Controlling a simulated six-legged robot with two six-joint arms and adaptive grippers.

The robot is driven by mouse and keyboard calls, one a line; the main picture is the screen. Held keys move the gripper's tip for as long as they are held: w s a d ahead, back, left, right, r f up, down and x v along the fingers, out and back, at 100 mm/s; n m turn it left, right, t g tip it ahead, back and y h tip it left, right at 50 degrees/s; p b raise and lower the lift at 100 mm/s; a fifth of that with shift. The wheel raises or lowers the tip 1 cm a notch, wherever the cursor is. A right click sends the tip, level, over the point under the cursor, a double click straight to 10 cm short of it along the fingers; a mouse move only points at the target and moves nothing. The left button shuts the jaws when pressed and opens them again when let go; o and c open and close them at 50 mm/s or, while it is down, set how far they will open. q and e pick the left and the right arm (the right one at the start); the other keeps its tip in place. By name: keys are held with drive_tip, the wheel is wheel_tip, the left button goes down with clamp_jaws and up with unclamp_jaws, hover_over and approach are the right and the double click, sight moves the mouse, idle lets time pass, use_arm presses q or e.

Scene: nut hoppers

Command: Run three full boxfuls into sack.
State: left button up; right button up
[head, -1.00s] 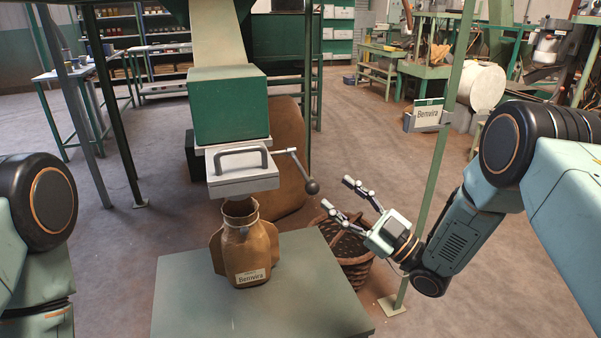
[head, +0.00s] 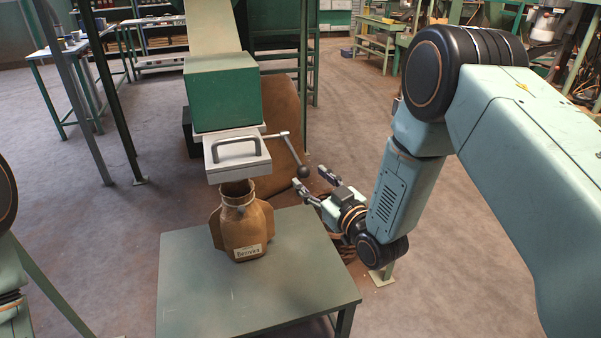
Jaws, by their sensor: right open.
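The brown sack (head: 240,229) stands upright with its mouth open on the green table (head: 200,285), labelled "Benvira". Above its mouth is the grey slide gate (head: 238,158) with a dark handle, under the green box (head: 225,98) of the hopper. A lever with a dark ball knob (head: 303,171) sticks out to the right of the gate. My right gripper (head: 312,188) is open and empty, just below and right of the knob, its fingers pointing left. I cannot tell whether it touches the knob. Only part of my left arm shows at the left edge; its gripper is out of view.
A chute (head: 214,28) comes down into the green box. A large brown sack (head: 285,120) leans behind the gate. A wicker basket, mostly hidden by my right arm, stands behind the table. Green posts (head: 112,110) stand at the left. The table top around the sack is clear.

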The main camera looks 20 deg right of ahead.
sight(308, 175)
drive_tip(key=x, duration=0.3)
drive_tip(key=shift+w+d+f+b, duration=0.1)
drive_tip(key=shift+w+f+b, duration=0.05)
drive_tip(key=shift+w+b, duration=0.25)
drive_tip(key=shift+w, duration=0.35)
drive_tip(key=shift+w+a, duration=0.15)
drive_tip(key=shift+a, duration=0.1)
drive_tip(key=shift+d, duration=0.1)
clamp_jaws()
